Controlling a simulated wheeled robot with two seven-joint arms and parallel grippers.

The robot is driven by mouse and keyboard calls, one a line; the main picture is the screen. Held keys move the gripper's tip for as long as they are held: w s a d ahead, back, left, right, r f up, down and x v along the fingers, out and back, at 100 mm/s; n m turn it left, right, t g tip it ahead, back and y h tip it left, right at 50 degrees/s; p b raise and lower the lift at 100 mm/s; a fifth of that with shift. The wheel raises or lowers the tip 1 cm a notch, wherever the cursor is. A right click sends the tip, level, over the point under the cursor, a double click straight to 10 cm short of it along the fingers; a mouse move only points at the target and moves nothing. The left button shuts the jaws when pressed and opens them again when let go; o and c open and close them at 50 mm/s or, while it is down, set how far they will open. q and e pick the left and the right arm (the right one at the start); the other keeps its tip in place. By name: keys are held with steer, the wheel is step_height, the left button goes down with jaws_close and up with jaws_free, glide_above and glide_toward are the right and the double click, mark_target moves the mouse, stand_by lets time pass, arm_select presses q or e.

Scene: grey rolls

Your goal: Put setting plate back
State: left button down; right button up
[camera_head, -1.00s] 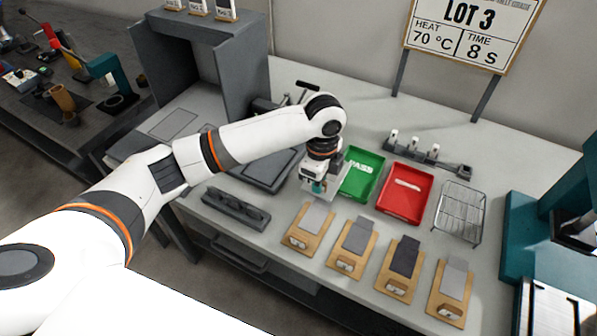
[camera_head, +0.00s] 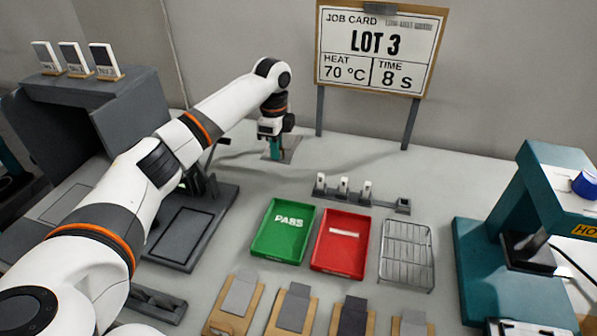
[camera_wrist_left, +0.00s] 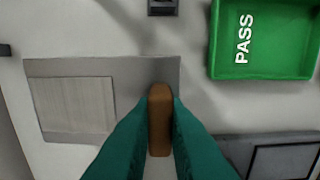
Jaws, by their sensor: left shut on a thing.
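A flat grey plate (camera_head: 291,143) with a paler square patch (camera_wrist_left: 75,104) on it is in the back of the bench, under my left gripper. My left gripper (camera_head: 275,149) has teal fingers pointing down. In the left wrist view the fingers (camera_wrist_left: 160,125) are shut on an upright brown handle (camera_wrist_left: 160,118) at one end of the plate (camera_wrist_left: 140,75). The handle is mostly hidden in the head view. I cannot tell whether the plate touches the bench. My right gripper is not in view.
The green PASS tray (camera_head: 266,253), red tray (camera_head: 318,262) and wire rack (camera_head: 407,255) stand in front. A small rack with white pieces (camera_head: 362,195) is nearer the gripper. A job card board (camera_head: 380,45) stands behind. A teal machine (camera_head: 480,270) is at right.

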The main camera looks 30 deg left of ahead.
mark_target(277, 184)
arm_select(q)
steer(key=f, duration=0.3)
steer(key=shift+s+f, duration=0.2)
steer(key=shift+f, duration=0.05)
step_height(277, 184, down, 5)
steer(key=c, duration=1.5)
jaws_free()
steer(key=shift+f, duration=0.1)
steer(key=shift+o, duration=0.2)
step_height(277, 184, up, 12)
steer(key=shift+r, duration=0.15)
